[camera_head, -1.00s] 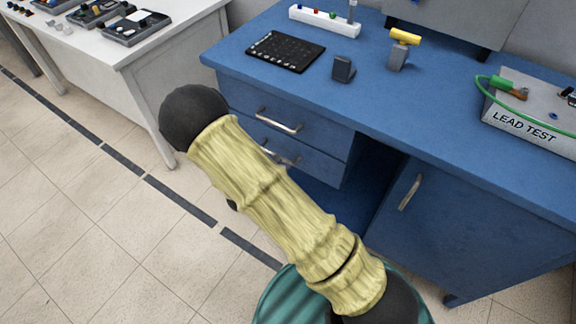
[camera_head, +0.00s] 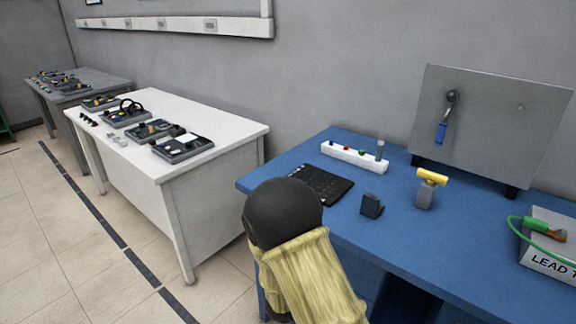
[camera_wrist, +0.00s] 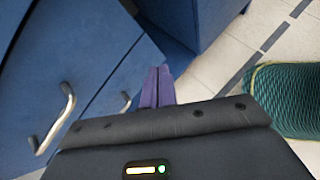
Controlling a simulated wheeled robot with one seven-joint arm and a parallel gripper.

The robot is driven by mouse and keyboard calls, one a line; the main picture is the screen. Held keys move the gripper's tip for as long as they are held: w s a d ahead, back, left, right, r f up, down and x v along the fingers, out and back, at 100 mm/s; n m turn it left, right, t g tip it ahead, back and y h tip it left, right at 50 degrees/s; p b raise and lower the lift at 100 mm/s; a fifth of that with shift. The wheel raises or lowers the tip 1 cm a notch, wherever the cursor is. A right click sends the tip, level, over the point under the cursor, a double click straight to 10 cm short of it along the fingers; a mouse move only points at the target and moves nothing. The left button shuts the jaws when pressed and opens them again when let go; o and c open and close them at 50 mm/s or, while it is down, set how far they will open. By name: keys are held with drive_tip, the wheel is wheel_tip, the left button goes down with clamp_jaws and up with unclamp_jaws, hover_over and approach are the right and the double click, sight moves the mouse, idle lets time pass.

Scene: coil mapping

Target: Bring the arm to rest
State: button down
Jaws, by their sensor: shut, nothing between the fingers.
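My gripper (camera_wrist: 158,87) shows in the wrist view with its two purple fingers together and nothing between them. It hangs in front of the blue bench's drawers (camera_wrist: 95,75), with floor tiles to the right. In the head view my arm, in a yellow sleeve with a black joint, covers the lower middle in front of the blue bench (camera_head: 340,235). The gripper itself is hidden in the head view.
The blue bench holds a black keypad mat (camera_head: 318,184), a small dark block (camera_head: 371,205), a yellow-topped tool (camera_head: 431,178), a white strip (camera_head: 350,157) and a lead test box (camera_head: 552,262). A white table (camera_head: 235,135) stands left. Floor at lower left is clear.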

drive_tip(key=s+d+r+m+g+y, duration=0.35)
drive_tip(key=s+r+m, duration=0.35)
drive_tip(key=m, duration=0.4)
wheel_tip(320, 180, up, 20)
drive_tip(key=s+a+m+t+y+p, duration=0.1)
drive_tip(key=m+y+p, duration=0.4)
drive_tip(key=p, duration=0.8)
drive_tip(key=s+m+t, duration=0.1)
drive_tip(key=m, duration=0.2)
drive_tip(key=shift+s+m+p, duration=0.2)
drive_tip(key=shift+m+p, duration=0.1)
drive_tip(key=shift+m, duration=0.1)
drive_tip(key=shift+a+f, duration=0.1)
drive_tip(key=shift+f, duration=0.1)
